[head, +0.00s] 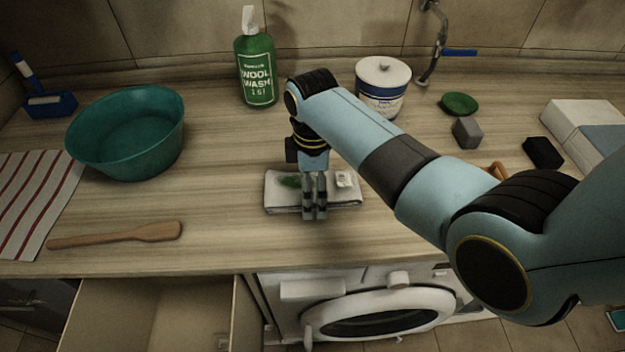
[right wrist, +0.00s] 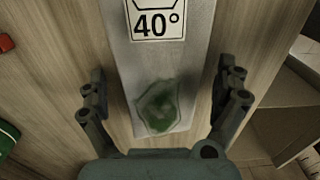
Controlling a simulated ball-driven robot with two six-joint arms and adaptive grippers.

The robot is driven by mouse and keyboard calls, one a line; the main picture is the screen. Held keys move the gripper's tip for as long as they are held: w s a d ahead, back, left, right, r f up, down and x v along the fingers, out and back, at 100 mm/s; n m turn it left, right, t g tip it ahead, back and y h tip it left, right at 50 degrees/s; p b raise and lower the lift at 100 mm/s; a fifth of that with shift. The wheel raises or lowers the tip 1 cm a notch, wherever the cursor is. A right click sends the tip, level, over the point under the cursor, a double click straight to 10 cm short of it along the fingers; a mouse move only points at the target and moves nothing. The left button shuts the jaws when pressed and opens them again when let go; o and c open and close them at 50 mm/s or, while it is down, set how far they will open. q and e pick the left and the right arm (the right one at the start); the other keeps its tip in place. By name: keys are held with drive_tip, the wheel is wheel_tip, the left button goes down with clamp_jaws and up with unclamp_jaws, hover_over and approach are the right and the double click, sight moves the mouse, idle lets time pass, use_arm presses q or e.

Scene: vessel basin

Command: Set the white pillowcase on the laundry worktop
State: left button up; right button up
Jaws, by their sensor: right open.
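The white pillowcase (head: 281,200) is a folded flat pad lying on the wooden laundry worktop (head: 225,200), near its front edge. It has a green stain and a small label. In the right wrist view the pillowcase (right wrist: 192,85) runs between the fingers, with the stain close to the palm and a 40° label farther off. My right gripper (head: 314,208) points down over the middle of the pillowcase. It is open, with one finger on each side in the wrist view (right wrist: 165,90). I cannot tell whether the fingertips touch the cloth. My left gripper is not in view.
A teal basin (head: 120,140), striped towel (head: 30,190) and wooden paddle (head: 120,235) are at left. A green wool wash bottle (head: 256,70) and white tub (head: 382,85) stand behind. Below the front edge are an open drawer (head: 150,310) and washing machine (head: 380,305).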

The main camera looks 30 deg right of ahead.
sight(313, 183)
wheel_tip(313, 183, up, 12)
drive_tip(key=shift+b, duration=0.4)
drive_tip(key=shift+s, duration=0.1)
idle(0.4)
